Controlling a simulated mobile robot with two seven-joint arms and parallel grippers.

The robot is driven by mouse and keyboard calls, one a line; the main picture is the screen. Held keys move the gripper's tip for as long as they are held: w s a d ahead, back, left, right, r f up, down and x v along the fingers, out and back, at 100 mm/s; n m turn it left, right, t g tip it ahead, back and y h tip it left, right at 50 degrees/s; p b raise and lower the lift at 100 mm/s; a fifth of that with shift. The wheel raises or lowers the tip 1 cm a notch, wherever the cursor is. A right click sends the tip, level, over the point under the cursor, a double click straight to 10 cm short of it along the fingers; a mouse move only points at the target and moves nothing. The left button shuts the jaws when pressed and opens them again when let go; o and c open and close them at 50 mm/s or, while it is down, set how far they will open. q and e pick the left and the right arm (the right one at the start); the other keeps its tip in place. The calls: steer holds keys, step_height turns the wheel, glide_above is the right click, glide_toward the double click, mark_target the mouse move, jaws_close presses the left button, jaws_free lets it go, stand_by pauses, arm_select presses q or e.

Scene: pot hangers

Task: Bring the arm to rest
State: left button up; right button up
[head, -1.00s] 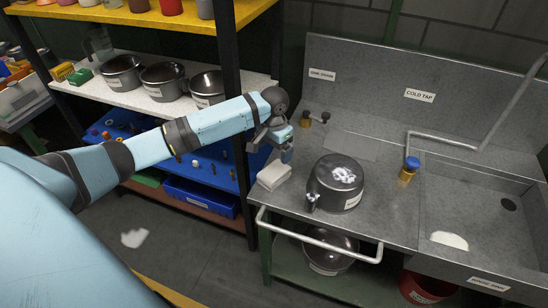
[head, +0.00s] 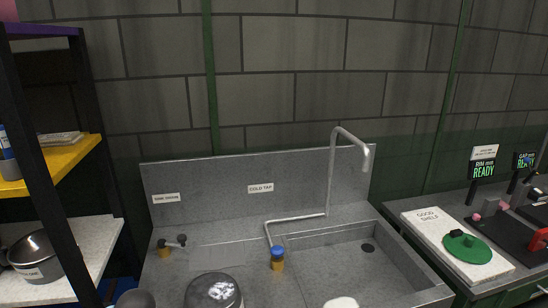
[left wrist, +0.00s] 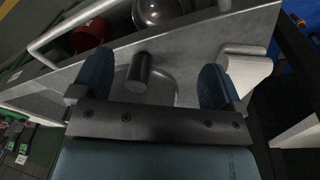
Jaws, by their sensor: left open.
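My left gripper (left wrist: 155,80) shows in the left wrist view with its two blue fingers apart. Nothing is clasped between them. In the head view a dark pot with a shiny top (head: 213,291) stands on the counter at the bottom edge, cut off. A grey rounded part at the bottom left of the head view looks like my left arm's joint. My left fingers are outside the head view. My right arm is not seen.
A metal sink counter (head: 340,238) has a bent tap pipe (head: 331,175) and a blue-topped valve (head: 277,258). A shelf rack with a pot (head: 38,257) stands at left. A white board with a green disc (head: 466,247) lies at right.

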arm_select(q)
steer(key=s+d+t+h, duration=0.1)
steer(key=s+d, duration=0.4)
steer(key=s, duration=0.6)
steer(key=s+a+r+n+t+y, duration=0.1)
steer(key=s+a+r, duration=0.1)
steer(key=s, duration=0.4)
steer(key=s+a+r+n+t+y, duration=0.1)
steer(key=s+a+r, duration=0.15)
steer(key=s, duration=0.35)
steer(key=w+d+f+m+t+h+p, duration=0.1)
steer(key=w+d+f+t, duration=0.4)
steer(key=f, duration=0.6)
steer(key=shift+w+d+f+t+h+p, duration=0.2)
steer(key=shift+d+f+t+h+p, duration=0.15)
steer(key=shift+d+t+h+p, duration=0.45)
